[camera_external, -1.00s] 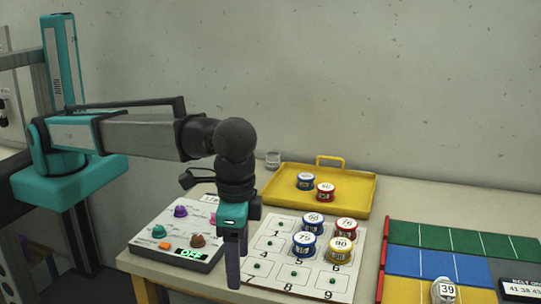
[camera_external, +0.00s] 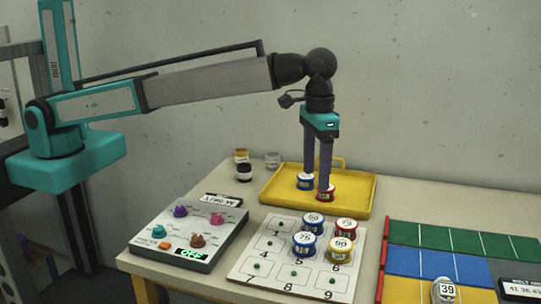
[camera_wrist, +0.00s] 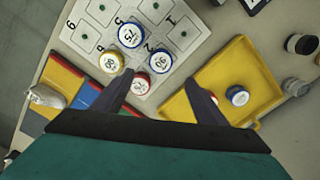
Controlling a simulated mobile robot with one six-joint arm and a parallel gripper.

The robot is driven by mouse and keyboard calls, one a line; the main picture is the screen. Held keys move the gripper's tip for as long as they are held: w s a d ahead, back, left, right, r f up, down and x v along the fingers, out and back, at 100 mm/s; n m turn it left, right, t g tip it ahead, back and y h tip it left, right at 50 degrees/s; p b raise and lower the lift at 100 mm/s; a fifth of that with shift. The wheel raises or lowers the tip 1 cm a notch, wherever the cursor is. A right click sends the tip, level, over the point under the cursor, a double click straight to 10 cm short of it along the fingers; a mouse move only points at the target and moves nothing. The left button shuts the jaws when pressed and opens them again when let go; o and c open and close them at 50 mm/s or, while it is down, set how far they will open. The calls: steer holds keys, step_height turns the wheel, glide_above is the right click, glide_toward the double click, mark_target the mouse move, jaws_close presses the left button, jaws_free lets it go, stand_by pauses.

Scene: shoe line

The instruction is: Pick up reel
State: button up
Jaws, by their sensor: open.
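Two reels lie in the yellow tray (camera_external: 360,205): a blue-and-white one (camera_external: 304,183) on the left and a red one (camera_external: 327,196) beside it. In the wrist view the blue tray reel (camera_wrist: 237,95) shows right of the right finger; the red one (camera_wrist: 213,97) is partly hidden by that finger. Several more reels stand on the numbered board (camera_external: 260,250): two blue (camera_external: 313,221) (camera_external: 304,246), a red (camera_external: 346,230) and a yellow (camera_external: 340,252). My gripper (camera_external: 317,180) is open and empty, its fingers pointing down in front of the tray reels in the outside view; their height gap is unclear.
A control box with coloured knobs (camera_external: 180,236) stands left of the board. Small jars (camera_external: 243,172) stand left of the tray. A green, blue and yellow lane panel (camera_external: 435,263) is at the right, with a pale object marked 39 (camera_external: 443,290) on it.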

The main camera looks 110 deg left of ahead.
steer(key=shift+f, duration=0.1)
stand_by(0.3)
steer(key=p, duration=0.2)
glide_above(313, 218)
steer(key=shift+d+f, duration=0.1)
steer(key=shift+f, duration=4.1)
steer(key=shift+s+f+p, duration=0.1)
steer(key=shift+f+p, duration=0.75)
steer(key=shift+f, duration=1.75)
steer(key=c, duration=1.1)
